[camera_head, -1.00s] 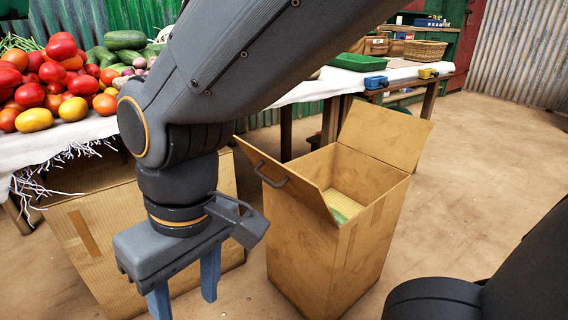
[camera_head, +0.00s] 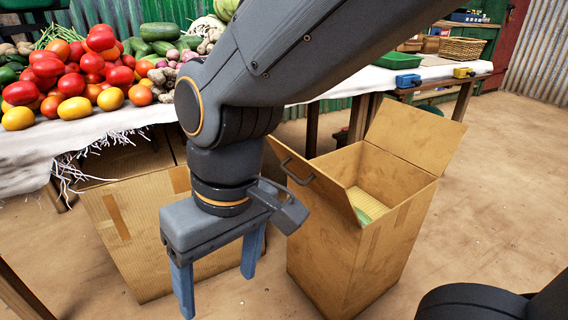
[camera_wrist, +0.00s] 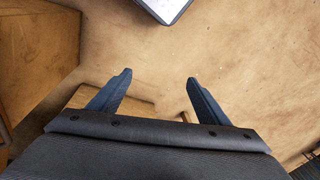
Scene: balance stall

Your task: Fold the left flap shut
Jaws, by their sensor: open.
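The cardboard box (camera_head: 385,245) stands upright on the floor, right of centre in the head view. Its left flap (camera_head: 325,187) is open and leans outward to the left, with a dark handle (camera_head: 297,172) near its upper edge. The opposite flap (camera_head: 415,135) also stands open. Something green (camera_head: 362,215) shows inside the box. My gripper (camera_head: 218,285) is to the left of the box, pointing down, open and empty. It appears lower in the picture than the flap and apart from it. In the wrist view the two fingers (camera_wrist: 160,85) are spread with nothing held between them.
A second cardboard box (camera_head: 150,235) stands behind my gripper on the left. A cloth-covered stall table (camera_head: 130,122) with tomatoes (camera_head: 75,65) and other vegetables runs along the back. The floor (camera_head: 500,190) to the right is open.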

